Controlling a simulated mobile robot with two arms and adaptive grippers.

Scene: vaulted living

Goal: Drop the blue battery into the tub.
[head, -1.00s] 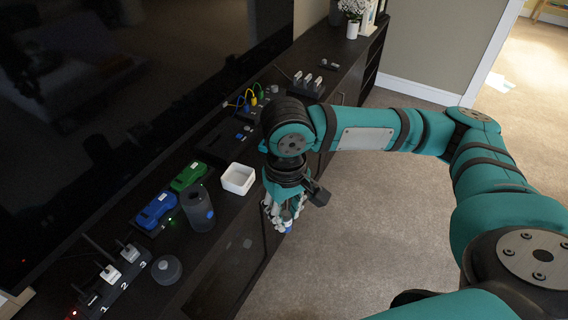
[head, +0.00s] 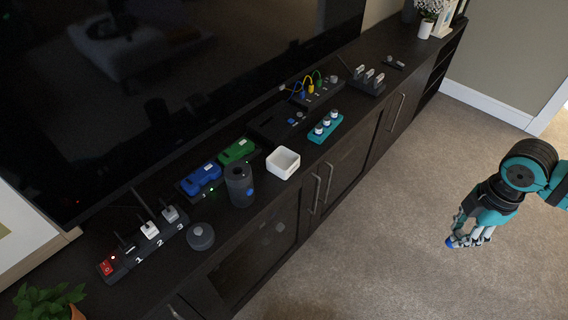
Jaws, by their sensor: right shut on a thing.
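The white square tub (head: 283,163) stands open and upright on the dark cabinet, near its front edge. My right gripper (head: 462,239) is at the right, over the carpet and well away from the cabinet and tub. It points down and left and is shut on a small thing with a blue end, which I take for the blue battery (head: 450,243). The fingers hide most of it. My left gripper is not in view.
The dark cabinet (head: 345,165) also holds blue (head: 202,177) and green (head: 237,151) packs, a grey cylinder (head: 239,186), a teal rack (head: 326,128), a power strip (head: 140,243) and a round grey lid (head: 200,236). A dark television screen stands behind. The carpet is clear.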

